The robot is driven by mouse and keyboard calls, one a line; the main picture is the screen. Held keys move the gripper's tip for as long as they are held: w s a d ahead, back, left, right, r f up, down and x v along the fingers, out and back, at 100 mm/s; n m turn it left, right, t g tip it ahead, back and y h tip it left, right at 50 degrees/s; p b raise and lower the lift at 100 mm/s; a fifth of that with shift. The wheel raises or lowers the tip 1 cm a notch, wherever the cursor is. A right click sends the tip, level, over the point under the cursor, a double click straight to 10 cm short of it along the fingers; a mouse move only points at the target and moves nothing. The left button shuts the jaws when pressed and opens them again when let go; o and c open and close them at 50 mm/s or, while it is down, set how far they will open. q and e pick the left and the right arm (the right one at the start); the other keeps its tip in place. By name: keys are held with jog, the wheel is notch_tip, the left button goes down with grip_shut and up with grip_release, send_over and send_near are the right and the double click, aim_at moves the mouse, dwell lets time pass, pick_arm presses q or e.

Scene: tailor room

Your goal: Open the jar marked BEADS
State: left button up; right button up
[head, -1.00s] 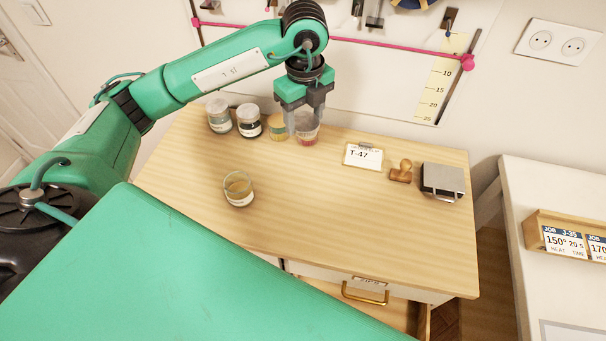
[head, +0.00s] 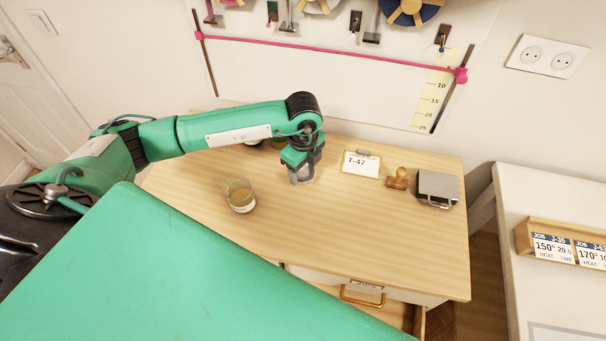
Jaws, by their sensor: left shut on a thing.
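My left gripper (head: 302,177) is over the middle of the wooden table, tilted down. It is shut on a small pale thing at its fingertips, mostly covered by the fingers; I cannot tell whether it is a lid or a jar. A glass jar (head: 240,197) with tan contents and a pale label stands apart to the left, seemingly without a lid. Behind my left arm, only slivers of other jars (head: 278,143) show at the back of the table. No label is readable, so I cannot tell which jar is marked BEADS. My right gripper is out of view.
On the wooden table (head: 350,235), a T-47 card (head: 361,164), a wooden stamp (head: 398,178) and a grey box (head: 437,188) stand to the right. A drawer with a brass handle (head: 362,298) is at the front. The table's front middle is clear.

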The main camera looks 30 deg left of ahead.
aim_at(303, 172)
pick_arm(q)
notch_tip(303, 172, down, 4)
jog(key=shift+f+p, duration=0.1)
jog(key=shift+p, duration=0.4)
jog(key=shift+f, duration=0.2)
jog(key=shift+f, duration=0.2)
jog(key=o, duration=1.1)
jog(key=shift+r, duration=0.1)
